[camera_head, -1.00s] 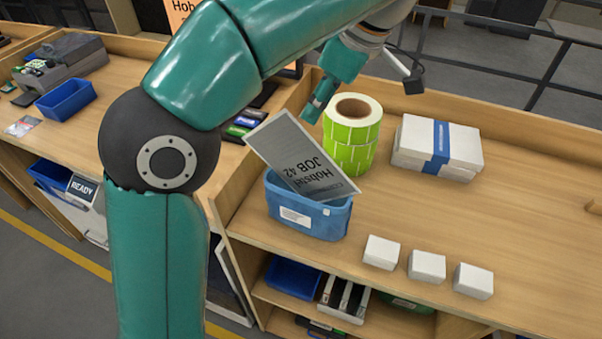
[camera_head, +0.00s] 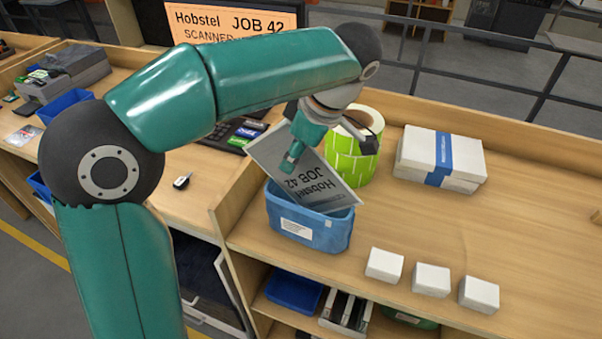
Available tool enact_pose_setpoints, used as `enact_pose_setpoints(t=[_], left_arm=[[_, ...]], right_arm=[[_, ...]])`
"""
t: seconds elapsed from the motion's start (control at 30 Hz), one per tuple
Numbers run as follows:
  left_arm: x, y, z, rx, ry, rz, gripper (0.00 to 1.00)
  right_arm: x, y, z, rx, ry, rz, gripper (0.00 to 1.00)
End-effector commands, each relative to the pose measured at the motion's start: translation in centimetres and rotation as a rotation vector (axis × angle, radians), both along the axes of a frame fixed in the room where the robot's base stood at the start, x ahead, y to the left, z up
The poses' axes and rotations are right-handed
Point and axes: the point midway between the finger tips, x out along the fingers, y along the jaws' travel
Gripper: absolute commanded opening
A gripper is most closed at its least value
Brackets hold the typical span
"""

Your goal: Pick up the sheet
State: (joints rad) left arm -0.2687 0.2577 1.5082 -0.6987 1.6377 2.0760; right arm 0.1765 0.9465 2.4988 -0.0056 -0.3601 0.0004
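The sheet (camera_head: 318,185) is a grey card printed "Hobstel JOB 42". It leans tilted in the blue bin (camera_head: 335,238), its upper part sticking out above the rim. The other finger shows in front of the green label roll. My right gripper is not in view.
A green label roll (camera_head: 346,168) stands right behind the bin. Three small white boxes (camera_head: 431,279) line the front edge. An orange screen (camera_head: 235,24) stands behind.

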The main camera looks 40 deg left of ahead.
Motion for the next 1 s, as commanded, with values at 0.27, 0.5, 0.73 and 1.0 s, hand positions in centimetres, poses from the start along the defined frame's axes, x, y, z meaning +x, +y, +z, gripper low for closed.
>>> enact_pose_setpoints(t=[0.27,0.5,0.73,1.0], left_arm=[[0.0,0.02,0.02,0.0,-0.001,0.001,0.16],[-0.02,0.04,0.04,0.0,-0.001,0.001,0.0],[-0.02,0.05,0.04,0.0,0.0,0.001,0.0],[-0.05,0.08,0.9,0.0,-0.001,0.002,0.0]], right_arm=[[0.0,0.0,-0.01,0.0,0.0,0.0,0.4],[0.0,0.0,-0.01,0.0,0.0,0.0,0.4],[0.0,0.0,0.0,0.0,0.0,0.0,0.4],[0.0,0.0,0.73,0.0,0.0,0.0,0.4]])
